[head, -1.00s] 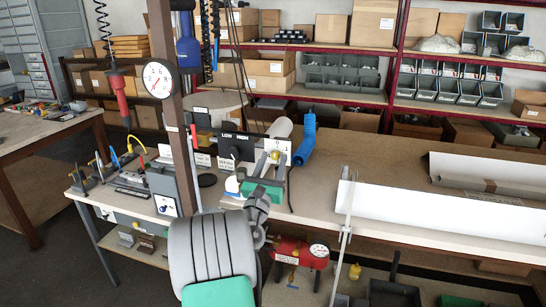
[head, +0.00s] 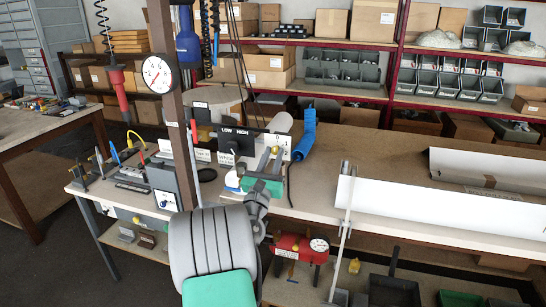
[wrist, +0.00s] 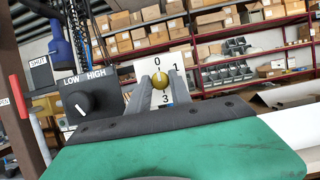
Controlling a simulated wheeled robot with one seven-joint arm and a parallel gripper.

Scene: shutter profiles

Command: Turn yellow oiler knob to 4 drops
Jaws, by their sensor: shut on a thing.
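The yellow oiler knob (wrist: 161,80) sits in front of a white dial plate (wrist: 154,67) in the wrist view. I read 0 above it, 1 to the right and 3 below; no 4 shows. My gripper (wrist: 160,87) has one finger on each side of the knob and is shut on it. In the head view my gripper (head: 269,160) reaches up to the dial plate (head: 279,141) on the bench, and its fingers mostly cover the knob. The knob's pointer cannot be made out.
A black LOW/HIGH knob (wrist: 93,104) is close left of my gripper. A blue tool (head: 306,135) lies right of the dial. A post with a gauge (head: 157,73) stands left. A long white profile (head: 430,220) lies along the bench's right front.

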